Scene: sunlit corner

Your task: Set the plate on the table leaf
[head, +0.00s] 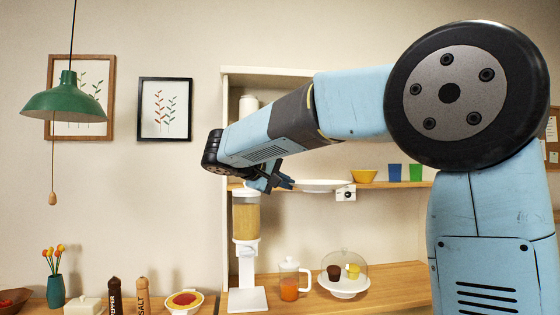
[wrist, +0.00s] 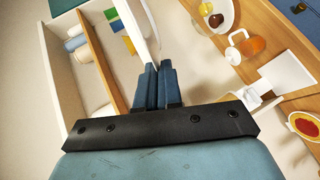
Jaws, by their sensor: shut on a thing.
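The plate (head: 322,185) is white and shallow. It shows nearly level in the head view, at the height of the shelf. My gripper (head: 289,183) is shut on its left rim. In the wrist view my gripper's fingers (wrist: 158,68) are close together, and the plate (wrist: 152,22) shows as a thin, nearly edge-on white strip beyond their tips. A strip of wall shows between plate and shelf there, so the plate looks clear of the shelf. I cannot make out a separate table leaf in either view.
Below, the wooden counter (head: 400,281) holds a dispenser (head: 246,222), a jug (head: 289,283) and a domed stand (head: 344,282). A green lamp (head: 64,101) hangs at left.

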